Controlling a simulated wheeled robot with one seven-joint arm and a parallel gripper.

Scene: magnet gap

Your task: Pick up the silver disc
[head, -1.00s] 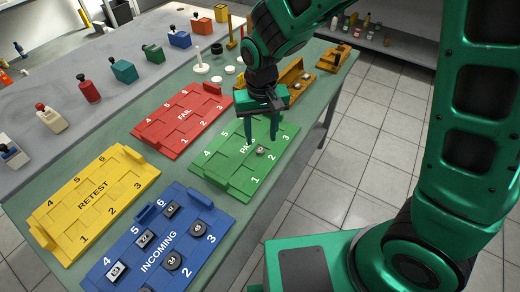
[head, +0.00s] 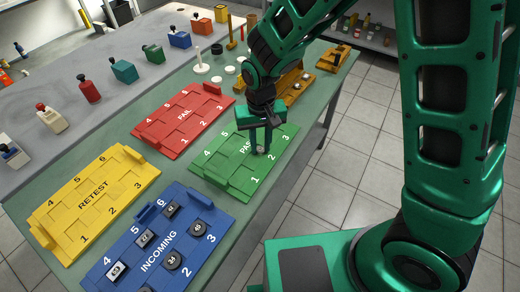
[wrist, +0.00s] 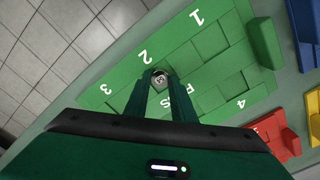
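A small round grey piece with a dark mark (wrist: 160,79), which looks like the silver disc, sits on the green PASS tray (wrist: 215,60) by slot 2. It also shows in the head view (head: 261,150), partly hidden by a finger. My gripper (head: 260,148) is lowered over the tray, pointing down. In the wrist view, its two fingers (wrist: 160,76) stand on either side of the piece, close to it. I cannot tell whether they touch it.
The blue INCOMING tray (head: 190,193) holds several dark round and square pieces. The yellow RETEST tray (head: 95,200) and red FAIL tray (head: 183,122) look empty. An orange-brown holder (head: 293,82) stands behind my gripper. The PASS tray's other slots are clear.

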